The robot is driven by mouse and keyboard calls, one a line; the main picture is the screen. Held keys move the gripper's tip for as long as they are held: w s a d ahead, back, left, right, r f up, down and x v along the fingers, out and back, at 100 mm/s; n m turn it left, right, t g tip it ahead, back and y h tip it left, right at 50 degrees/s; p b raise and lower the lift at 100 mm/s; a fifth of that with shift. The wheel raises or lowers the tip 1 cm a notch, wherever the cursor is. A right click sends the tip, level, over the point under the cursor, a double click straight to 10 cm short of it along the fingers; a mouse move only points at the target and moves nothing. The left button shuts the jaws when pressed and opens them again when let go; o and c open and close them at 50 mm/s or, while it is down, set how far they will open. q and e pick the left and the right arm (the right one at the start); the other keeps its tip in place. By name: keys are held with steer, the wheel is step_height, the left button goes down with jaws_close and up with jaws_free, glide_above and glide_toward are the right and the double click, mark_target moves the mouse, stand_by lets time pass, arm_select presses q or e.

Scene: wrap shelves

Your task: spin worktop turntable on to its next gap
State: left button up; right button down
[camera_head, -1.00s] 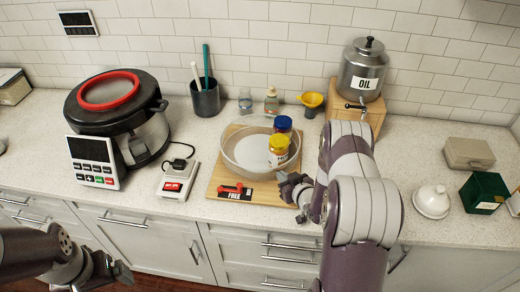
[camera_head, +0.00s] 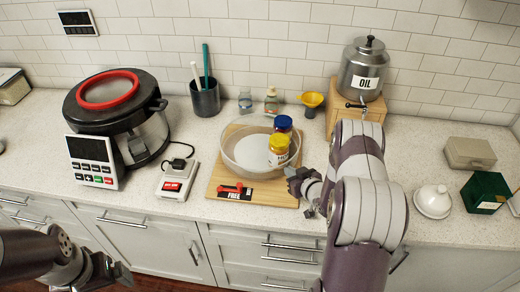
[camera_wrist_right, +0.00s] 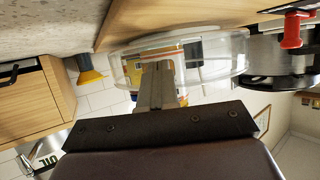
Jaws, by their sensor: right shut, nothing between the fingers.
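The turntable (camera_head: 233,158) is a round tray with a clear rim on a wooden board (camera_head: 218,186). A yellow-lidded jar (camera_head: 278,151) and a blue-lidded jar (camera_head: 283,125) stand inside at its right side; the rest of its floor looks bare. A red piece (camera_head: 236,187) lies by a label reading FREE at the board's front. My right gripper (camera_head: 293,180) is shut and empty, just right of the tray's front right rim. In the right wrist view the shut fingers (camera_wrist_right: 157,85) overlap the clear rim (camera_wrist_right: 215,55); contact cannot be told. My left gripper (camera_head: 115,272) is low in front of the counter, its jaws unclear.
A black cooker (camera_head: 115,105) and a white switch box (camera_head: 175,180) stand left of the board. An oil can (camera_head: 363,70) on a wooden stand (camera_head: 377,110) is behind my right arm. A white domed dish (camera_head: 433,200) and green box (camera_head: 485,192) are at right.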

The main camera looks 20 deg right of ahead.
steer(key=shift+s, duration=0.1)
steer(key=shift+s+d+p, duration=0.2)
steer(key=shift+s, duration=0.65)
steer(key=shift+s+d+p, duration=0.15)
steer(key=shift+s+d, duration=0.05)
steer(key=shift+s, duration=0.6)
steer(key=shift+s+r, duration=0.15)
steer(key=shift+s, duration=0.2)
steer(key=b+v, duration=0.2)
steer(key=v, duration=1)
steer(key=shift+a, duration=0.1)
